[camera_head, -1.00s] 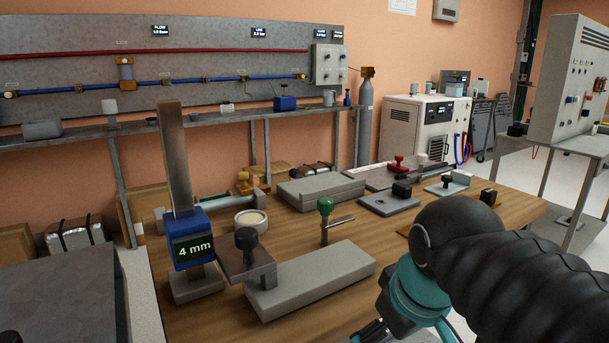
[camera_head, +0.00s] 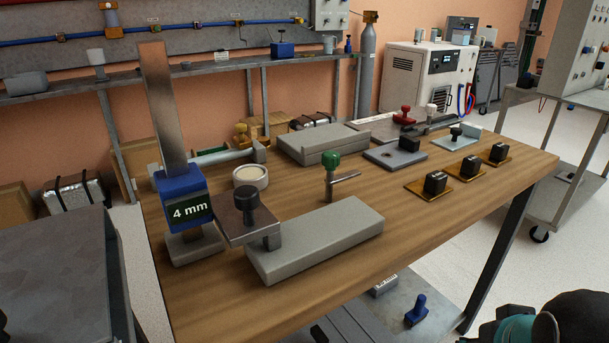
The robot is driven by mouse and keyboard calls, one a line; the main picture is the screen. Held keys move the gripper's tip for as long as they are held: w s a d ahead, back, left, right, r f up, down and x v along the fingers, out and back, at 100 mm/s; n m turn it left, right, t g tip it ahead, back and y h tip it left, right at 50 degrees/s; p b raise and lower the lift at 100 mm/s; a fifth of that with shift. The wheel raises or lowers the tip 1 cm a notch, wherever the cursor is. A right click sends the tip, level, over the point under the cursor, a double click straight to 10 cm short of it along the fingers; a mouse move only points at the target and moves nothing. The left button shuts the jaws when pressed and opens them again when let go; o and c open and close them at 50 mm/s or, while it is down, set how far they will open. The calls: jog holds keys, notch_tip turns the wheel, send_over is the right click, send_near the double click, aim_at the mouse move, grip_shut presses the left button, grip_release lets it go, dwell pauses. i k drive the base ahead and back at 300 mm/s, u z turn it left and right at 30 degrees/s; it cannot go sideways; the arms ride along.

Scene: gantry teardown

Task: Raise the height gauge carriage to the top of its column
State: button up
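The height gauge stands at the left end of the wooden bench. Its upright grey column (camera_head: 163,110) rises from a small grey base (camera_head: 197,248). The blue carriage (camera_head: 176,184) sits low on the column, just above the base, and its display reads "4 mm". A brown arm with a dark knob (camera_head: 246,199) reaches right from the carriage, over the end of a flat grey block (camera_head: 320,237). Part of my arm, dark and teal, shows at the bottom right corner, well away from the gauge. My gripper's fingers are not visible.
On the bench (camera_head: 400,220) are a green-knobbed clamp post (camera_head: 331,165), a round pale dish (camera_head: 250,177), a grey slab (camera_head: 322,143) and several dark blocks on orange plates (camera_head: 435,185). The column's upper part stands free. A dark grey surface (camera_head: 55,270) lies left of the bench.

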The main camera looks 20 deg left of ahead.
aim_at(239, 213)
jog(key=z, duration=0.3)
jog(key=k, duration=0.75)
jog(key=u, duration=1.3)
